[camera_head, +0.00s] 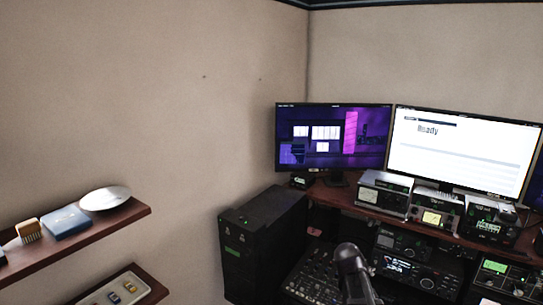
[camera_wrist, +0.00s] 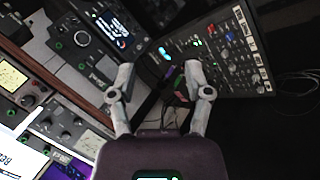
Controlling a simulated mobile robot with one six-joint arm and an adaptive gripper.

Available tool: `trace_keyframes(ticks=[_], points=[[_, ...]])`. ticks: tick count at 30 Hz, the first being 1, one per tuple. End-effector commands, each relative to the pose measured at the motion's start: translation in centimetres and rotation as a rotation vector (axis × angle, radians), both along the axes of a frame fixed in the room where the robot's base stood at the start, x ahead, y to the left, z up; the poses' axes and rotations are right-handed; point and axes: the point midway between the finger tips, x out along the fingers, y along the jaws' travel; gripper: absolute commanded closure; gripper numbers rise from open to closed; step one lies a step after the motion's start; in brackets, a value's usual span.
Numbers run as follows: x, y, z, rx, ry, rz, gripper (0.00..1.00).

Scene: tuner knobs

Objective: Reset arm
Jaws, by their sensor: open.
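My gripper (camera_wrist: 158,70) is open and empty in the wrist view, its two fingers spread apart. Between and beyond the fingers are a dark radio with a lit display (camera_wrist: 113,26) at the upper left and a dark panel with many knobs (camera_wrist: 228,48) at the upper right. No contact with either shows. In the head view the radio with a blue-white display (camera_head: 400,265) sits low on the desk, with the mixer panel of many knobs (camera_head: 312,278) to its left. I cannot make out my gripper's fingers in the head view.
Two monitors (camera_head: 333,138) stand at the back of the desk above several radio units (camera_head: 384,194). A black tower cabinet (camera_head: 262,235) stands left of the desk. Wall shelves at the left hold a white dish (camera_head: 104,198) and a blue box (camera_head: 66,222). Loose cables (camera_wrist: 295,85) lie right.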

Motion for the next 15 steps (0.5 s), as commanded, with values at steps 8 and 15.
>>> trace_keyframes(ticks=[8, 15], points=[[-10.7, 8.5, -3.1, 0.375, 0.171, -0.185, 0.36], [-15.3, 12.5, -3.5, 0.533, 0.282, -0.257, 0.36]])
